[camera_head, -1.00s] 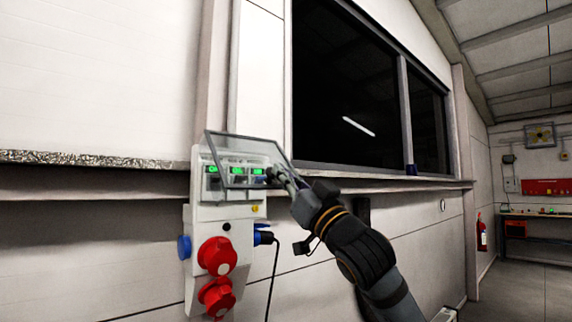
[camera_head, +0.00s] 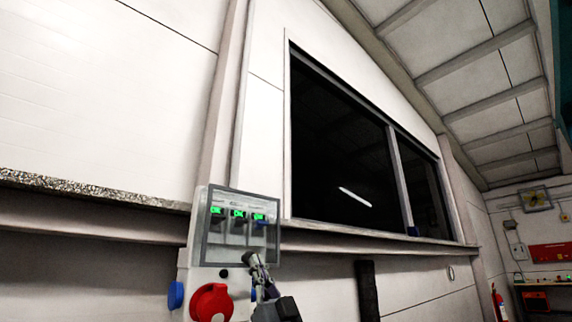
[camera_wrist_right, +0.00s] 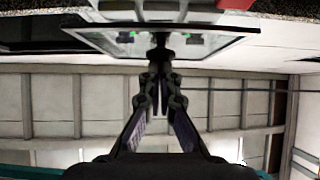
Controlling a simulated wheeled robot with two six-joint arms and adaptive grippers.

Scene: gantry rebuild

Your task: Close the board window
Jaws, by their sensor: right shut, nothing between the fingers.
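The board window (camera_head: 232,252), a clear pane with a grey frame, hangs down in front of the switches on the grey-white power board (camera_head: 185,257). Three green-lit switches (camera_head: 238,215) show through it. I cannot tell whether it lies fully flush. In the right wrist view the pane (camera_wrist_right: 225,46) spans the top, with green lights behind it. My right gripper (camera_head: 250,258) is shut and empty at the window's lower edge; its fingertips (camera_wrist_right: 160,45) look close to or touching the pane. My left gripper is not in view.
A red socket (camera_head: 211,303) sits below the window, with a blue socket (camera_head: 175,294) at the board's left. A ledge (camera_head: 100,220) runs along the wall. A large dark window (camera_head: 345,150) is up to the right.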

